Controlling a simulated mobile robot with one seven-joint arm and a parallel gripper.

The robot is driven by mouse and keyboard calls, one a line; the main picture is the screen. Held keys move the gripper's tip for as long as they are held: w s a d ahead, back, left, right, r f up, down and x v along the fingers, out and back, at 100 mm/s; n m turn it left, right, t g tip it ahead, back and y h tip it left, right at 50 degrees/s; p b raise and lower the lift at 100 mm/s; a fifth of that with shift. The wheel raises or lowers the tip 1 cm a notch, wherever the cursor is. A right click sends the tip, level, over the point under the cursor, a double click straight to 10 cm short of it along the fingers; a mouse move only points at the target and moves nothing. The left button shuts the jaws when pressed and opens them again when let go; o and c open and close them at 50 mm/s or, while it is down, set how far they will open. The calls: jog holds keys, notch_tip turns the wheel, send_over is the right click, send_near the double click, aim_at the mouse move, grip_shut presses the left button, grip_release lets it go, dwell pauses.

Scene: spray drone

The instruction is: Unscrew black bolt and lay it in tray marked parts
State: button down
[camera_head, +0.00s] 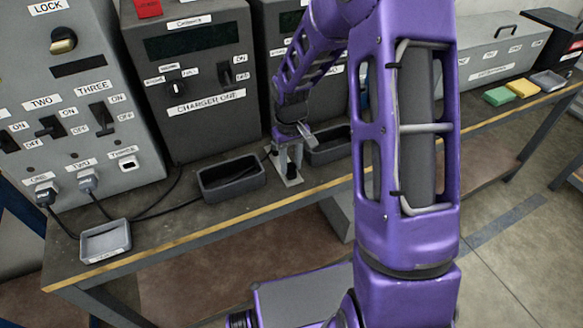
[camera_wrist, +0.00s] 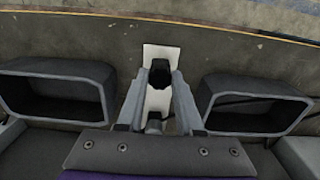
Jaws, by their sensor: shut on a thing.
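A black bolt (camera_wrist: 160,72) shows in the wrist view between the two fingertips of my gripper (camera_wrist: 161,78). The fingers are shut on it. It is over a small pale plate (camera_wrist: 151,52) on the bench; I cannot tell whether it still sits in its thread. In the head view my gripper (camera_head: 289,160) points down at this plate (camera_head: 290,180), between two dark bins, and the bolt is too small to make out. A small grey tray (camera_head: 106,256) with a label too small to read lies at the bench's left front. Another grey tray (camera_head: 547,82) lies at the far right.
One dark open bin (camera_head: 230,192) stands left of my gripper and another (camera_head: 325,153) right of it. Charger boxes (camera_head: 200,120) stand behind. Black cables cross the bench at left. Green (camera_head: 497,97) and yellow (camera_head: 523,89) pads lie at right.

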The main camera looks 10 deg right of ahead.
jog(key=n+p, duration=0.1)
jog(key=n, duration=0.2)
jog(key=shift+r+p, duration=0.15)
jog(key=shift+p, duration=0.15)
jog(key=n+p, duration=0.2)
jog(key=n, duration=0.3)
jog(key=shift+n, duration=1.2)
jog(key=n, duration=0.3)
jog(key=shift+n, duration=0.7)
jog(key=n, duration=0.5)
jog(key=shift+n, duration=0.4)
jog(key=n, duration=0.9)
